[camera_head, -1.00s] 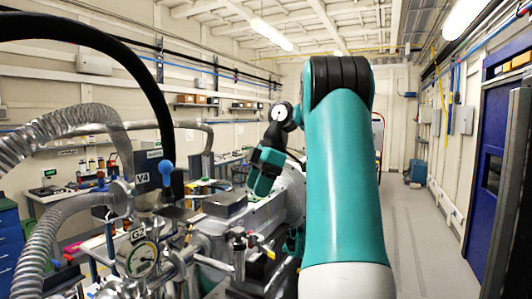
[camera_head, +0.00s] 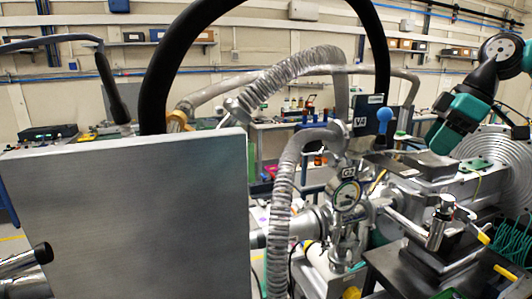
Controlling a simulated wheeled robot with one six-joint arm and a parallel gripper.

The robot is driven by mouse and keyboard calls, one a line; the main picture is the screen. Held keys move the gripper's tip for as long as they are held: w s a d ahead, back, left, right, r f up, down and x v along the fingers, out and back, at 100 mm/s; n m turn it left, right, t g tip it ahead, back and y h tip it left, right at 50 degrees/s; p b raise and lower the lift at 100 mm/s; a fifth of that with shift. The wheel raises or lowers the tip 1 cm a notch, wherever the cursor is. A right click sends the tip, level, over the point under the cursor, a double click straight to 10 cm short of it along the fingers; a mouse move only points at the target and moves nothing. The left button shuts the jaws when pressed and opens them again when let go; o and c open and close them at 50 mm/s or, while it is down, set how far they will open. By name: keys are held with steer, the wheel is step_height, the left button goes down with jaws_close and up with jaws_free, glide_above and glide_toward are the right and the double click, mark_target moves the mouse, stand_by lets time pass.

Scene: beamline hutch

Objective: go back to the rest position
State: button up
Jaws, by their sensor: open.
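My gripper (camera_head: 452,130) shows at the right of the head view, at the end of my teal and black arm. It points down and to the left, above the metal beamline equipment. It holds nothing that I can see, and its fingertips are too small to make out well. A ribbed round metal flange (camera_head: 492,165) is just right of and below it. Most of my arm is outside the picture.
A large grey panel (camera_head: 130,215) fills the lower left. A thick black hose (camera_head: 190,60) arches over the middle. Corrugated metal hoses (camera_head: 285,190), a pressure gauge (camera_head: 346,195) and the V4 valve with a blue knob (camera_head: 384,116) stand centrally. Benches line the back wall.

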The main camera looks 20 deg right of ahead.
steer(key=s+a+f+m+g+y+b, duration=0.1)
steer(key=s+a+f+b, duration=0.15)
steer(key=a+f, duration=0.65)
steer(key=s+a+f+g+b, duration=0.1)
steer(key=a+f+b, duration=0.25)
steer(key=a, duration=1.15)
steer(key=s+a+f+b, duration=0.2)
steer(key=s+a+f, duration=0.2)
steer(key=s+f, duration=0.1)
steer(key=s+a+f+m+h+b, duration=0.1)
steer(key=s+a+f+b, duration=0.2)
steer(key=s+f, duration=0.3)
steer(key=shift+s+a+f+g, duration=0.3)
steer(key=shift+s+a, duration=0.45)
steer(key=shift+s, duration=0.15)
steer(key=shift+c, duration=0.4)
